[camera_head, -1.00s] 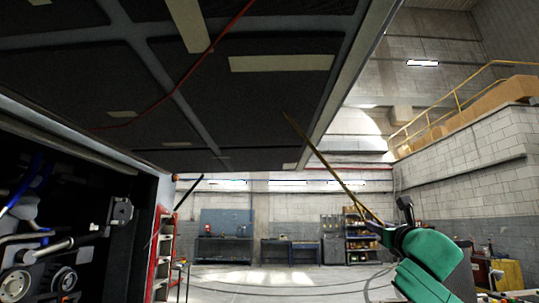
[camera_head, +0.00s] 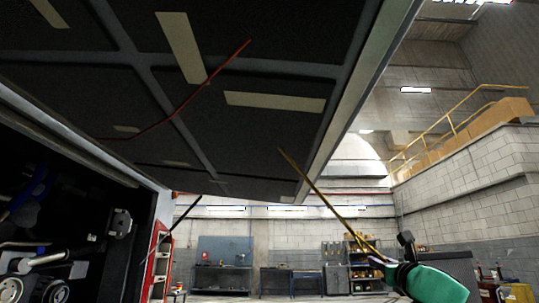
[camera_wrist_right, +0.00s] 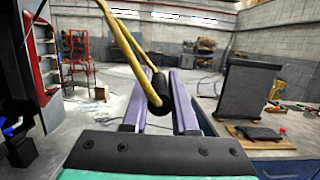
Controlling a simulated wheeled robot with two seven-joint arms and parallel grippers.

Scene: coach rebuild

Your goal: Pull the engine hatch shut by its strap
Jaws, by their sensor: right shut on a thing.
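The engine hatch (camera_head: 225,140) is a large dark padded panel with a grey frame. It hangs open overhead in the head view, sloping above the engine bay. A yellow strap (camera_head: 325,200) runs from its underside down to my right gripper (camera_head: 385,262) at the lower right. In the right wrist view the looped strap (camera_wrist_right: 128,45) ends in a dark grip piece (camera_wrist_right: 160,90) between the purple fingers of my right gripper (camera_wrist_right: 160,95), which is shut on the strap's end. The strap looks taut. My left gripper is out of view.
The open engine bay (camera_head: 55,245) with pipes and pulleys is at the left. A red ladder or stand (camera_head: 158,262) is beside it. In the wrist view a bench (camera_wrist_right: 285,150) with a dark upright panel (camera_wrist_right: 246,92) is at the right. The floor ahead looks open.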

